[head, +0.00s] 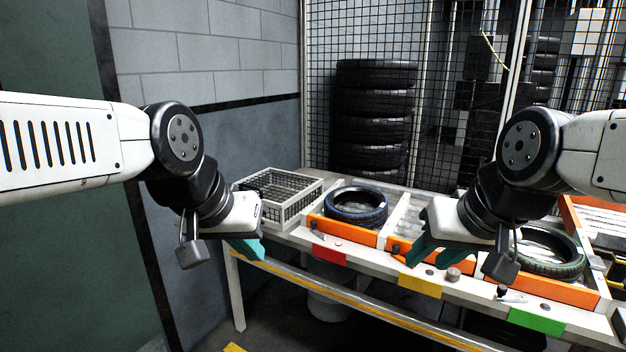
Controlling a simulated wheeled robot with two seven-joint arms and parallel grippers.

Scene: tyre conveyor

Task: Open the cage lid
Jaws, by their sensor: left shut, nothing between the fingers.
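A white wire cage (313,199) stands at the left end of the conveyor table. Dark mesh spans its top, so its lid (292,183) looks closed. My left forearm and gripper partly hide the cage's left side. My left gripper (247,250), with teal fingers, is shut and empty in front of the cage and below its top, apart from the lid. My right gripper (416,254) has its teal fingers apart and empty, over the table's front edge near the yellow label, well to the right of the cage.
A blue-marked tyre (356,204) lies in an orange-fronted bay right of the cage. A green-marked tyre (547,251) lies in a bay further right. Red (329,254), yellow (420,284) and green (537,321) labels mark the front edge. Stacked tyres (374,118) stand behind a mesh fence.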

